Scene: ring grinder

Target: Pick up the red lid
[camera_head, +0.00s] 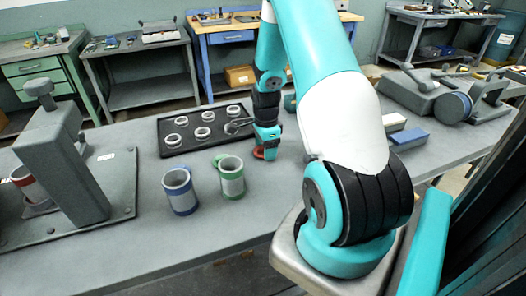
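The red lid (259,154) lies on the grey workbench, right of the green-rimmed cup, at the lower end of my arm. Only a small part of it shows. My gripper (266,146) points down right at the lid, and its fingers hide most of it. The fingers are small and dark here, so I cannot tell whether they are open or shut on the lid.
A black tray (163,152) with several metal rings lies behind. A blue-rimmed cup (182,199) and a green-rimmed cup (232,186) stand left of my gripper. A grey press (65,165) stands at far left with a red-rimmed cup (28,184). Blue-and-white blocks (408,138) lie right of my arm.

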